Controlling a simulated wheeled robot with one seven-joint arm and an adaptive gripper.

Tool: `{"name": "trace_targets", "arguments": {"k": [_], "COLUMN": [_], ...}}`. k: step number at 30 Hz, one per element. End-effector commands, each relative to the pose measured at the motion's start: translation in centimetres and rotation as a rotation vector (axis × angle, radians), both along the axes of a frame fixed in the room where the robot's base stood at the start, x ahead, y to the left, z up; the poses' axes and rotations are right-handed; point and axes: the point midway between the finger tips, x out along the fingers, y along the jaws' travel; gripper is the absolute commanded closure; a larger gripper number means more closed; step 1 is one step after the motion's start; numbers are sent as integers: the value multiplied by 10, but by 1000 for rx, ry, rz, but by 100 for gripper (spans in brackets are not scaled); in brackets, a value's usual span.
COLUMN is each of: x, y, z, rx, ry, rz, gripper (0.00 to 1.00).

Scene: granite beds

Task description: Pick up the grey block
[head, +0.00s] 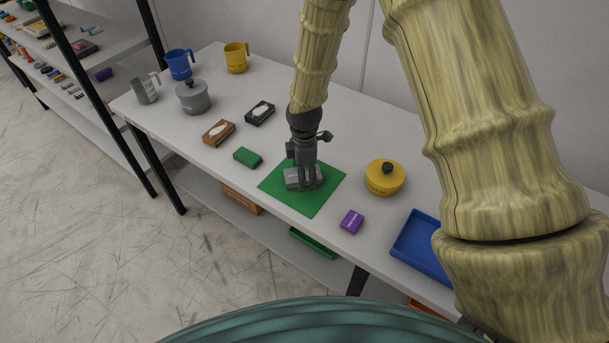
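The grey block (291,179) lies on a green mat (320,201) near the front middle of the table. My gripper (307,180) points down right over the block, with its fingers low against or beside it. A finger hides part of the block's front. The far side of the block and the other finger are hidden. I cannot tell whether the fingers press on the block or stand apart from it.
On the white table (280,153), a green block (248,157) lies left of the mat. A yellow pot (385,177), purple box (352,221) and blue tray (418,246) are to the right. Two tissue-style boxes (219,132) (260,112), a grey pot (193,97) and mugs (179,64) stand farther left.

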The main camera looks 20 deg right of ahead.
Motion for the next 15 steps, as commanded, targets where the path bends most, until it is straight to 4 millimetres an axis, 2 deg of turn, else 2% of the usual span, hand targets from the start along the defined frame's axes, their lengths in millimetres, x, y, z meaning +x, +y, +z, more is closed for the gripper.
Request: {"name": "trace_targets", "arguments": {"k": [7, 15], "x": [7, 7], "y": [-1, -2], "z": [-6, -5], "rx": [1, 1], "ry": [6, 5], "rz": [-3, -3], "gripper": [23, 72]}}
